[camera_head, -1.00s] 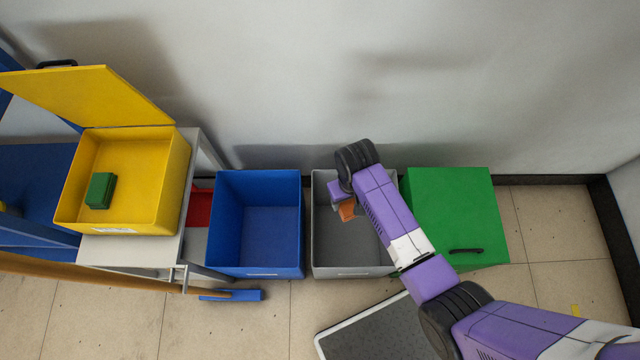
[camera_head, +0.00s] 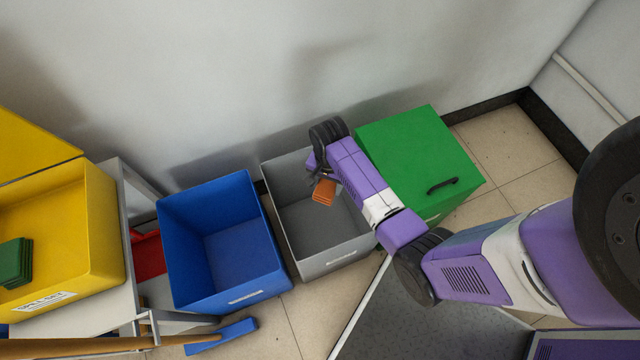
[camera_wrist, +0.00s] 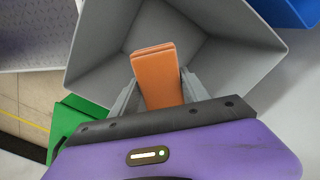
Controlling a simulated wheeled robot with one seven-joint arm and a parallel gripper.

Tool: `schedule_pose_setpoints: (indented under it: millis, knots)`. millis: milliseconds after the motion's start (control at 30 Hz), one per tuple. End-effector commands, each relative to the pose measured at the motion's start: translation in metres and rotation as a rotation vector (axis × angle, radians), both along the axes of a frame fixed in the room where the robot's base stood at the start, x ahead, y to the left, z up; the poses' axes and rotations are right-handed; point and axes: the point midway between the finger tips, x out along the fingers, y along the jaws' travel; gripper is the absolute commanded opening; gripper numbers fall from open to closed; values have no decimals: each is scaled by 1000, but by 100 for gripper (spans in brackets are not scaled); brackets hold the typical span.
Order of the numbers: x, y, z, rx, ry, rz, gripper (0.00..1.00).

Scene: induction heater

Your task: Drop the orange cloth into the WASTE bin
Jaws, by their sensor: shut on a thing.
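The orange cloth (camera_head: 324,192) is a small folded piece held in my gripper (camera_head: 318,178). In the wrist view the cloth (camera_wrist: 157,76) sticks out between the two grey fingers of my gripper (camera_wrist: 158,92), which is shut on it. The grey bin (camera_head: 348,256) is open, and the cloth is over its opening in both views. In the wrist view the bin's bare inside (camera_wrist: 205,60) shows beyond the cloth. The label on the bin's front is too small to read, so I cannot tell from it whether this is the WASTE bin.
A closed green bin (camera_head: 415,150) with a black handle stands right of the grey bin. An open blue bin (camera_head: 222,245) stands to its left. A yellow box (camera_head: 105,230) with green cloths (camera_head: 14,262) sits on a table at far left. A wall runs behind.

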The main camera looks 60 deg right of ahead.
Motion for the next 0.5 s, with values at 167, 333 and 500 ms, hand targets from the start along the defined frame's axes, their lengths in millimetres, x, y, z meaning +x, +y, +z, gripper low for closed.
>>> schedule_pose_setpoints:
  millis: [167, 333, 500]
  knots:
    - [0, 0, -22, 0, 0, 2, 16]
    - [0, 0, -41, 0, 0, 2, 16]
    - [0, 1, -52, 0, -1, 3, 16]
